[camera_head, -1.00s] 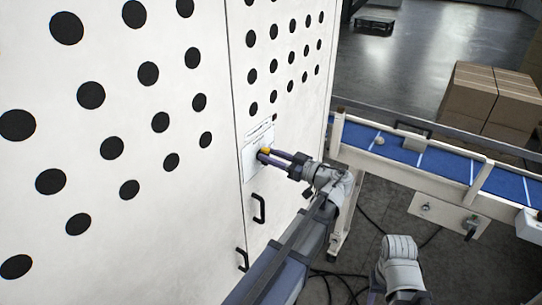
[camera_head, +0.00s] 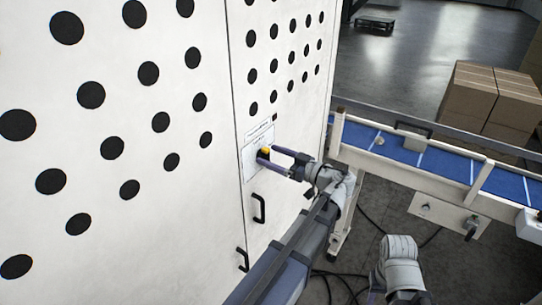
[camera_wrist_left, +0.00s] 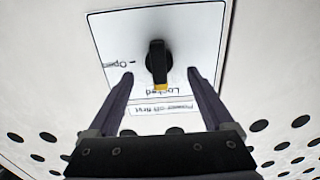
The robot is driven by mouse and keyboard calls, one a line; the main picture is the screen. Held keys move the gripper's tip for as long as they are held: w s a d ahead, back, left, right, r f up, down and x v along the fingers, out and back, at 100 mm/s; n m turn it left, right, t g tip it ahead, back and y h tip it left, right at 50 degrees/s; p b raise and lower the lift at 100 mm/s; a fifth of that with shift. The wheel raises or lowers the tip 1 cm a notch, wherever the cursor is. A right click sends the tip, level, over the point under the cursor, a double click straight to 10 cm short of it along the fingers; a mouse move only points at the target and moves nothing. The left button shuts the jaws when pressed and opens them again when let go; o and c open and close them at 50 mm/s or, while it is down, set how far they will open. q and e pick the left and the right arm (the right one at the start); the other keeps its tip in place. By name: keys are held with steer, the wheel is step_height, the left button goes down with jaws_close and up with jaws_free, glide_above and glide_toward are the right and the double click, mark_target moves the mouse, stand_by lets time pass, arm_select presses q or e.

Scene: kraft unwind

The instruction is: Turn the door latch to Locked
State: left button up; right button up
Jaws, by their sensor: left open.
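The door latch is a black knob (camera_wrist_left: 157,58) with a yellow tip, on a white plate (camera_wrist_left: 112,30) on the perforated door. In the left wrist view its yellow tip points at the word Locked, printed upside down in this view; Open is printed to the left. In the head view the yellow tip (camera_head: 265,151) shows beside the fingertips. My left gripper (camera_head: 266,156) is open at the plate. In the left wrist view its fingers (camera_wrist_left: 160,76) stand apart on either side of the knob, with gaps visible. My right gripper is not in view.
Two black door handles, one (camera_head: 259,208) and another (camera_head: 242,259), stick out below the plate. A blue conveyor (camera_head: 400,150) stands to the right, with cardboard boxes (camera_head: 468,97) behind it. Cables lie on the floor below.

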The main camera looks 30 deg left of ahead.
arm_select(q)
steer(key=shift+s+d, duration=0.2)
steer(key=shift+d, duration=2.5)
steer(key=s+d+f+m+h+b, duration=0.3)
steer(key=f+m+h, duration=0.15)
steer(key=f, duration=0.45)
steer(key=s+d+f+m+h+b, duration=0.25)
steer(key=d+f+m, duration=0.2)
steer(key=f, duration=0.55)
steer(key=s+d+f+m+h+b, duration=0.2)
steer(key=s+d+f+m+h, duration=0.3)
steer(key=d, duration=0.3)
steer(key=s+d+f+m+g+h+b, duration=0.1)
steer(key=s+d+f+m+h, duration=0.3)
steer(key=d+f+m, duration=0.3)
steer(key=shift+s+d+h+b, duration=0.4)
steer(key=shift+s+d, duration=0.15)
steer(key=shift+s, duration=0.2)
